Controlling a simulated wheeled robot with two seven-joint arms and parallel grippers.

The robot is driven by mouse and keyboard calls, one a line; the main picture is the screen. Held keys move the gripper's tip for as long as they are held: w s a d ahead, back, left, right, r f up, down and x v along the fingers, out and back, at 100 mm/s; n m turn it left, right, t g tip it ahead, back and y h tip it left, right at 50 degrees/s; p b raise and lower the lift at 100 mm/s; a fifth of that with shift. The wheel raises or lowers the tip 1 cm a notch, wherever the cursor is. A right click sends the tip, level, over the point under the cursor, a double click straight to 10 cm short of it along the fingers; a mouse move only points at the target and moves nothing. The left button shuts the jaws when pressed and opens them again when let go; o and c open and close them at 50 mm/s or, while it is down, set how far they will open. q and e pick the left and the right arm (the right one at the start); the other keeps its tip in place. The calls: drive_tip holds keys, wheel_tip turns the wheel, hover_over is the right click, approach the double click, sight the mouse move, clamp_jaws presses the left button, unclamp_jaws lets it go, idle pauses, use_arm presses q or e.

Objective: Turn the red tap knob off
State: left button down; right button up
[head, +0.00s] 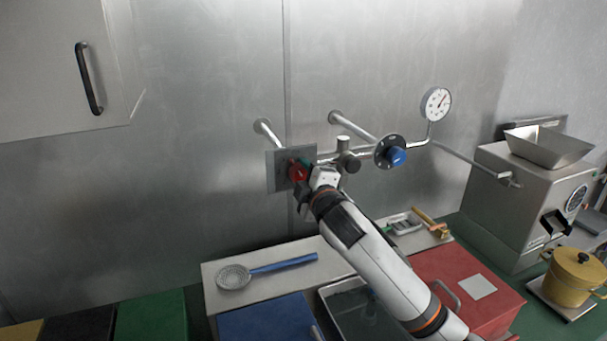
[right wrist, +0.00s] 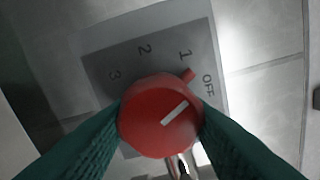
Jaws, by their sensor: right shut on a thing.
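The red tap knob (head: 298,172) sits on a grey square plate (head: 276,172) on the wall pipework. In the right wrist view the knob (right wrist: 160,115) is large and round, with a white line and a small red pointer. My left gripper is not in view.
A blue knob (head: 396,157) and a round gauge (head: 436,103) are on the pipes to the right. Below are a strainer with a blue handle (head: 283,264), a red box (head: 465,285) and a metal basin (head: 350,305). A grinder (head: 520,195) stands at the right.

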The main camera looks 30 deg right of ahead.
drive_tip(key=m, duration=0.5)
drive_tip(key=shift+f+m+p, duration=0.2)
drive_tip(key=shift+m+p, duration=0.1)
drive_tip(key=shift+p, duration=0.1)
idle(0.4)
drive_tip(key=o, duration=1)
drive_tip(key=b+v, duration=0.3)
drive_tip(key=v, duration=0.9)
drive_tip(key=shift+f, duration=0.15)
